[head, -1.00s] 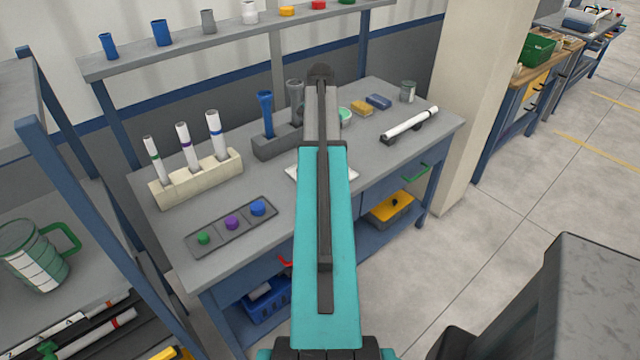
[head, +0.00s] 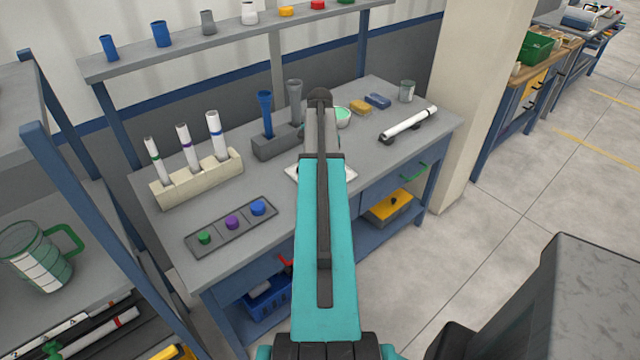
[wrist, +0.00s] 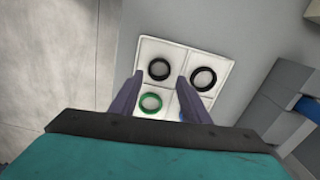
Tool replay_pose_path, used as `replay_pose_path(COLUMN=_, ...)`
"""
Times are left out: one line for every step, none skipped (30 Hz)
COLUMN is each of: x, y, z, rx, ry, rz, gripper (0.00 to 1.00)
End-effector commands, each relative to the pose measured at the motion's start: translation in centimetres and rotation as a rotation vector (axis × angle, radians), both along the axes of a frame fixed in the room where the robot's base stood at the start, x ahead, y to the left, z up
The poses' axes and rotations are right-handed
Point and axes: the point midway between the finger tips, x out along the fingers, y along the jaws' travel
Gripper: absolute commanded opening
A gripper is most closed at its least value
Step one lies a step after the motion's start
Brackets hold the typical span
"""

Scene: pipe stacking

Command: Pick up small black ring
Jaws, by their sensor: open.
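A white divided tray (wrist: 176,45) lies on the grey workbench, with rings in its compartments. The small black ring (wrist: 159,80) is in the upper left compartment of the wrist view. A slightly larger black ring (wrist: 203,89) is in the upper right one, and a green ring (wrist: 151,111) in the lower left one. A bit of something blue (wrist: 182,116) shows beside the right finger, mostly hidden. My gripper (wrist: 160,75) is open and empty, its fingertips either side of the small black ring in the picture; I cannot tell the height gap. In the head view my arm covers much of the tray (head: 291,174).
A grey block (head: 270,147) with blue and grey upright pieces stands behind the tray. A cream rack (head: 165,196) with white tubes and a dark strip (head: 218,231) with coloured knobs are to the left. A white pipe (head: 409,122) lies on supports at right.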

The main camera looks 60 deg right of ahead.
Motion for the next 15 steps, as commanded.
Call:
replay_pose_path(x=0.0, y=0.0, z=0.0, rx=0.000, ry=0.000, rz=0.000, gripper=0.42)
replay_pose_path(x=0.0, y=0.0, z=0.0, rx=0.000, ry=0.000, rz=0.000, gripper=0.42)
replay_pose_path(x=0.0, y=0.0, z=0.0, rx=0.000, ry=0.000, rz=0.000, gripper=0.42)
replay_pose_path(x=0.0, y=0.0, z=0.0, rx=0.000, ry=0.000, rz=0.000, gripper=0.42)
replay_pose_path(x=0.0, y=0.0, z=-0.1, rx=0.000, ry=0.000, rz=0.000, gripper=0.42)
replay_pose_path(x=0.0, y=0.0, z=-0.1, rx=0.001, ry=0.001, rz=0.001, gripper=0.42)
replay_pose_path(x=0.0, y=0.0, z=-0.2, rx=0.001, ry=0.001, rz=0.001, gripper=0.42)
replay_pose_path(x=0.0, y=0.0, z=-0.3, rx=0.001, ry=0.001, rz=0.001, gripper=0.42)
replay_pose_path(x=0.0, y=0.0, z=-0.5, rx=0.002, ry=0.001, rz=0.001, gripper=0.42)
replay_pose_path(x=0.0, y=0.0, z=-0.7, rx=0.002, ry=0.002, rz=0.001, gripper=0.42)
replay_pose_path(x=0.0, y=0.0, z=-0.8, rx=0.002, ry=0.002, rz=0.001, gripper=0.42)
replay_pose_path(x=-0.1, y=0.0, z=-1.1, rx=0.002, ry=0.002, rz=0.001, gripper=0.42)
replay_pose_path(x=-0.1, y=0.0, z=-1.3, rx=0.001, ry=0.001, rz=0.001, gripper=0.42)
replay_pose_path(x=-0.1, y=0.0, z=-1.6, rx=0.001, ry=0.002, rz=0.001, gripper=0.42)
replay_pose_path(x=-0.1, y=0.0, z=-1.9, rx=0.002, ry=0.002, rz=0.001, gripper=0.42)
